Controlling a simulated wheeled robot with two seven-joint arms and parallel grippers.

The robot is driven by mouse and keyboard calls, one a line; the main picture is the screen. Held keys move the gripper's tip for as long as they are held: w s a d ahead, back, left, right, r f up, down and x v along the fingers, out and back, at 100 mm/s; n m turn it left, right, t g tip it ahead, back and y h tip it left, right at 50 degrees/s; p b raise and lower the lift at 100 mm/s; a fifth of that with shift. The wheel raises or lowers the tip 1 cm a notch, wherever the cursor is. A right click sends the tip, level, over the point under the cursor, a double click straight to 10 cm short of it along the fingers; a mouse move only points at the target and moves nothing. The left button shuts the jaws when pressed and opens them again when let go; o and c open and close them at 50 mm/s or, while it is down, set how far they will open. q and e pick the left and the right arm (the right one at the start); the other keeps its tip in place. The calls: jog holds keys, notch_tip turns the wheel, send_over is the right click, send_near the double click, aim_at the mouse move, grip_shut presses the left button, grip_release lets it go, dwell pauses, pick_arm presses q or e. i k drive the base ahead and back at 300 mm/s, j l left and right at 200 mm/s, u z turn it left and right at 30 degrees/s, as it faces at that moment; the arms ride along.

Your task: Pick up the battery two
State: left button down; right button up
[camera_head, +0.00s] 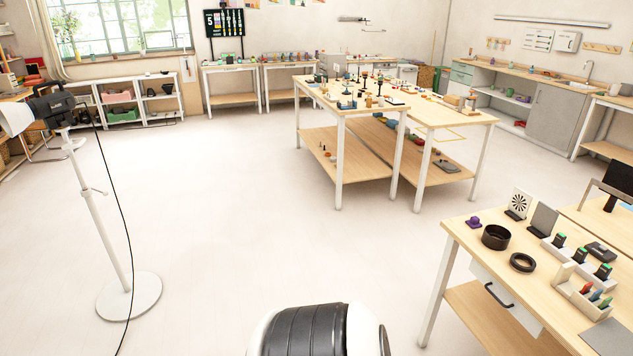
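One (559,240) is at the back left of the row, one (581,255) in the middle and one (603,271) at the front right. They seem to stand in or beside a white holder (570,260). I cannot tell which, if any, is battery two; labels are too small to read. Neither of my grippers is in view.
The near right table (460,228) also holds a black cup (496,237), a black ring (522,262) and a dartboard-like panel (519,204). A lamp stand (105,225) with a trailing cable is at left. Cluttered tables (345,128) stand mid-room. The floor (230,220) between is clear.

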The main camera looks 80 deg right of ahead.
aim_at(580, 253)
jog(key=z, duration=4.65)
jog(key=i+j+z, duration=0.15)
jog(key=j+z, duration=0.25)
jog(key=j, duration=0.2)
jog(key=j+z, duration=0.45)
jog(key=i+j, duration=0.05)
jog(key=j, duration=0.1)
